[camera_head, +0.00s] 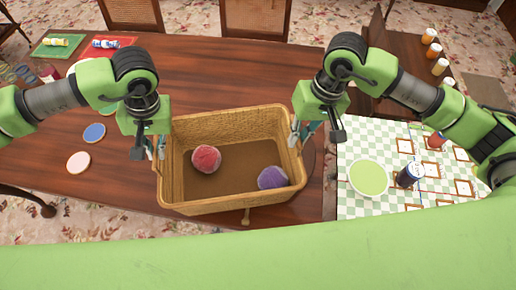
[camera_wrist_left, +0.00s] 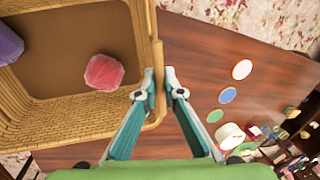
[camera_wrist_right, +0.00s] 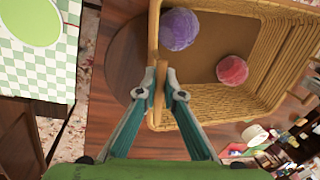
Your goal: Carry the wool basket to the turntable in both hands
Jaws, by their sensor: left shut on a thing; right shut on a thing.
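The wicker wool basket (camera_head: 232,118) is upright near the table's front edge. A red wool ball (camera_head: 206,159) and a purple one (camera_head: 272,178) lie inside. My left gripper (camera_head: 156,148) is shut on the basket's left rim; the left wrist view shows the fingertips (camera_wrist_left: 161,77) on either side of that wall. My right gripper (camera_head: 300,134) is shut on the right rim, also seen in the right wrist view (camera_wrist_right: 162,72). The round brown turntable (camera_wrist_right: 117,58) shows partly beyond the basket's right side; the basket hides the rest. I cannot tell whether the basket touches it.
Coasters (camera_head: 94,132) lie left of the basket on the wooden table (camera_head: 220,75). Green (camera_head: 58,46) and red mats with small items are at the far left. A checkered cloth (camera_head: 350,140) with a green bowl (camera_head: 368,178) and dark can (camera_head: 409,175) is at right.

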